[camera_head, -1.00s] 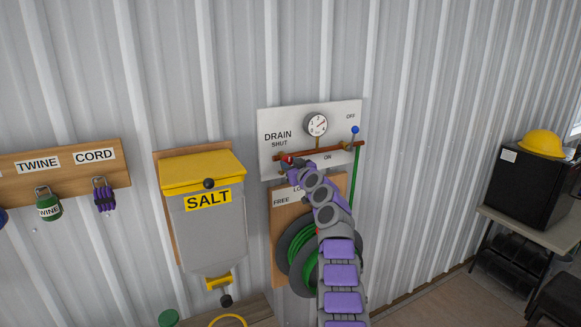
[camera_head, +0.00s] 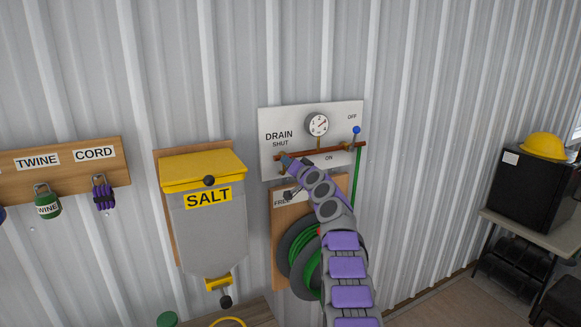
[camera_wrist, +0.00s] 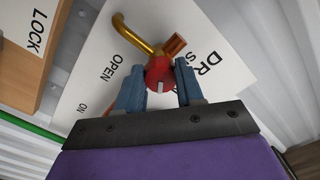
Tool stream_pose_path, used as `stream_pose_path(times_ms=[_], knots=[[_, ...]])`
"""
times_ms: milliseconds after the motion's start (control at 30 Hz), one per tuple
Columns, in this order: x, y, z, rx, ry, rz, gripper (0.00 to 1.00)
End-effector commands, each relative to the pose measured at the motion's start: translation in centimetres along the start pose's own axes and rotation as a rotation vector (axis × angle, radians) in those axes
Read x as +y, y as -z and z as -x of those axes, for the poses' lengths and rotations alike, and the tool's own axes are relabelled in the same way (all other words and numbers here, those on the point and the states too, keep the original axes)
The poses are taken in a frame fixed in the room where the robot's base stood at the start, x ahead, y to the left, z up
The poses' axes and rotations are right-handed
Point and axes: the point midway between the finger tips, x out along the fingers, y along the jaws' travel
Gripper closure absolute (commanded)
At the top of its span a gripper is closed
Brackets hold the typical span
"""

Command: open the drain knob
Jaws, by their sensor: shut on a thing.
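The red drain knob (camera_wrist: 160,75) shows in the wrist view between the two blue-grey fingers of my gripper (camera_wrist: 160,88), which is shut on it. A pale mark runs across the knob's face. A brass spout (camera_wrist: 135,36) and a copper pipe end (camera_wrist: 174,44) are beside it. The white panel (camera_head: 340,112) carries the words DRAIN, SHUT and OPEN. In the head view my gripper (camera_head: 286,161) is at the left end of the copper pipe, and my arm hides the knob.
A gauge (camera_head: 317,124) and a blue-tipped lever (camera_head: 356,131) are on the panel to the right. A green hose reel (camera_head: 298,250) hangs below, partly behind my arm. The yellow-lidded salt box (camera_head: 203,170) is to the left.

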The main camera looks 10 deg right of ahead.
Motion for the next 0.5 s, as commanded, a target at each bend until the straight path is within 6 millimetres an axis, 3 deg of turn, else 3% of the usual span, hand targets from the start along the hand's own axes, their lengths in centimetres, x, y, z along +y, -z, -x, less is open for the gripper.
stream_pose_path(times_ms=[500], knots=[[-0.18,0.54,0.13,0.009,0.001,-0.474,0.93]])
